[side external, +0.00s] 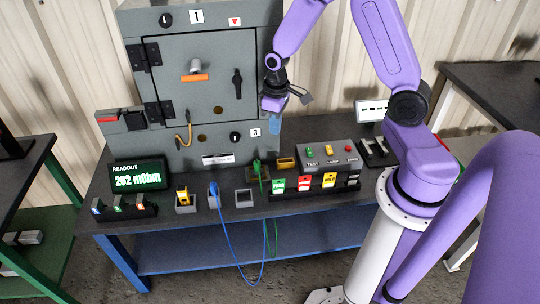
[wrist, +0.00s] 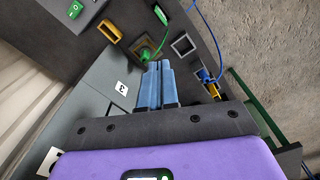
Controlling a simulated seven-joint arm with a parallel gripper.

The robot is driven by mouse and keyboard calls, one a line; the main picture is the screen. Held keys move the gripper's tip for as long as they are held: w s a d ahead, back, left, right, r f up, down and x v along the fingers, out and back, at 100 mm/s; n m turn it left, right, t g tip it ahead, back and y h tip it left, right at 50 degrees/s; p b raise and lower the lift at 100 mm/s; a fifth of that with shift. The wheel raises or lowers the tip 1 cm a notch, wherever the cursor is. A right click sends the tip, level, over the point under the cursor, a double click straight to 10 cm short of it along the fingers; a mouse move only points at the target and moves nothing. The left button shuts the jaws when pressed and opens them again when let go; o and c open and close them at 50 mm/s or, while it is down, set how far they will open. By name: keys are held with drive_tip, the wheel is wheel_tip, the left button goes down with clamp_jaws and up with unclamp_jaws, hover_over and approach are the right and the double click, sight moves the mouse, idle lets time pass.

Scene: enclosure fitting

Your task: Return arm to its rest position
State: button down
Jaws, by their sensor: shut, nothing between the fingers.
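My gripper (side external: 274,126) is shut and empty, with its blue fingers pointing down in front of the right side of the grey enclosure (side external: 220,110), above the table. In the wrist view my gripper (wrist: 157,70) shows its two blue fingers pressed together with nothing between them. My purple arm reaches in from the right and bends down to the wrist. The enclosure door is shut, with an orange-edged handle (side external: 195,77) and a black latch (side external: 237,83) on it.
The dark table (side external: 240,214) carries a readout (side external: 138,174), a green plug (side external: 257,168), a blue plug (side external: 214,194) with hanging cable, coloured tags (side external: 304,183) and a button box (side external: 328,158). Other benches stand left and right. The air right of the gripper is partly taken by my arm.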

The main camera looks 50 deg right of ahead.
drive_tip(key=s+a+r+n, duration=0.4)
drive_tip(key=s+a+r, duration=0.4)
drive_tip(key=s+a, duration=0.15)
drive_tip(key=s+a+r+n, duration=0.1)
drive_tip(key=s+r+n, duration=0.1)
drive_tip(key=s, duration=0.5)
drive_tip(key=s+a+r+n, duration=0.1)
drive_tip(key=s+r+n, duration=0.2)
drive_tip(key=s, duration=0.4)
drive_tip(key=shift+s+r, duration=0.2)
drive_tip(key=shift+s, duration=0.05)
drive_tip(key=shift+w, duration=0.15)
